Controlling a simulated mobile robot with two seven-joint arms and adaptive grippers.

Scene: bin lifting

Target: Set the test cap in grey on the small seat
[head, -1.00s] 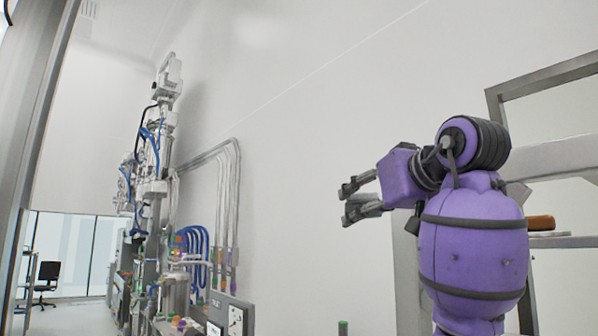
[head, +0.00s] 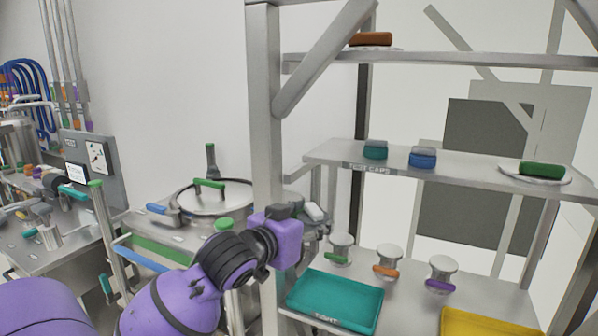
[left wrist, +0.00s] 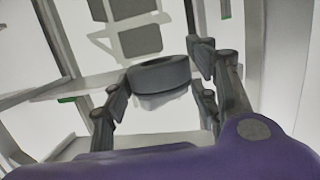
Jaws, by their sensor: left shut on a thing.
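My left gripper (head: 312,226) is in front of the shelf rack's left post, partly hidden behind its own wrist. In the left wrist view the gripper (left wrist: 163,92) has its fingers on both sides of a round dark grey cap (left wrist: 160,74) with a pale lower part, held off any surface. A small piece of pale grey shows at the gripper in the head view. A teal cap (head: 375,151) and a blue cap (head: 423,158) sit on the shelf marked TEST CAPS (head: 465,175). I cannot tell which thing is the small seat. My right gripper is out of view.
A brown piece (head: 371,39) is on the upper shelf. Below stand several small jars (head: 387,258), a teal tray (head: 336,300) and a yellow tray (head: 480,323). A lidded pot (head: 212,199) is left.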

